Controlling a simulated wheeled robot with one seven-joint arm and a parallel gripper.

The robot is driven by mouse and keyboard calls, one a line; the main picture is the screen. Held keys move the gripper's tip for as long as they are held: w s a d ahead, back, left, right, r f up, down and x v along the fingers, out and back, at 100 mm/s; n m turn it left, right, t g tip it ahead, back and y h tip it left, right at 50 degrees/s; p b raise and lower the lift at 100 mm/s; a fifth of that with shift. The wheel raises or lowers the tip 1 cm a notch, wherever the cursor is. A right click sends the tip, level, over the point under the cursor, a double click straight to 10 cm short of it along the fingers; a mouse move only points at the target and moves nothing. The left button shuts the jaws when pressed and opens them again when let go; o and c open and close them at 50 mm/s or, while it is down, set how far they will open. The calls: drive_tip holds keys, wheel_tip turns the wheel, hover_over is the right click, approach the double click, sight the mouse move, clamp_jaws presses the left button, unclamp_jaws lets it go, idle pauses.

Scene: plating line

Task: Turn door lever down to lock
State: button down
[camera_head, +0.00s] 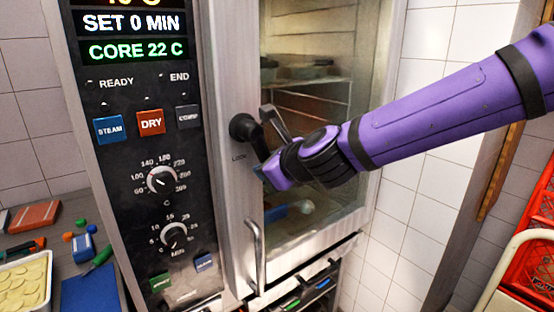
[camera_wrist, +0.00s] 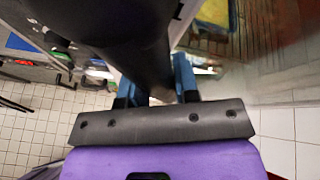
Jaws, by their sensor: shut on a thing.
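The black door lever (camera_head: 252,138) is on the left edge of the oven door (camera_head: 245,205), beside a "LOCK" marking. From its round hub it slants down and to the right, and its lower end is hidden by my gripper. My gripper (camera_head: 262,171) is at that lower end, reaching in from the right, with a bit of blue finger showing. In the wrist view the dark lever (camera_wrist: 135,40) fills the top middle and runs between the two blue fingers of my gripper (camera_wrist: 156,80), which is shut on it. The door looks closed.
The control panel (camera_head: 135,150) with dials and buttons stands left of the door. A metal bar handle (camera_head: 256,258) sticks out below the lever. A tray of pale pieces (camera_head: 25,281) is at the lower left, and red crates (camera_head: 538,225) are at the right.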

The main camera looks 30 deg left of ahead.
drive_tip(key=shift+s+a+f+m+g+y, duration=0.25)
drive_tip(key=shift+s+m+g, duration=0.25)
drive_tip(key=shift+s+m, duration=0.25)
drive_tip(key=shift+s+a+f+m+g+y, duration=0.1)
drive_tip(key=shift+s+a+m+g+y, duration=0.35)
drive_tip(key=shift+s+m, duration=0.3)
drive_tip(key=shift+s, duration=0.1)
drive_tip(key=c, duration=0.9)
unclamp_jaws()
drive_tip(key=shift+o, duration=0.2)
drive_tip(key=shift+d, duration=0.15)
drive_tip(key=v, duration=1)
drive_tip(key=shift+d+r, duration=0.25)
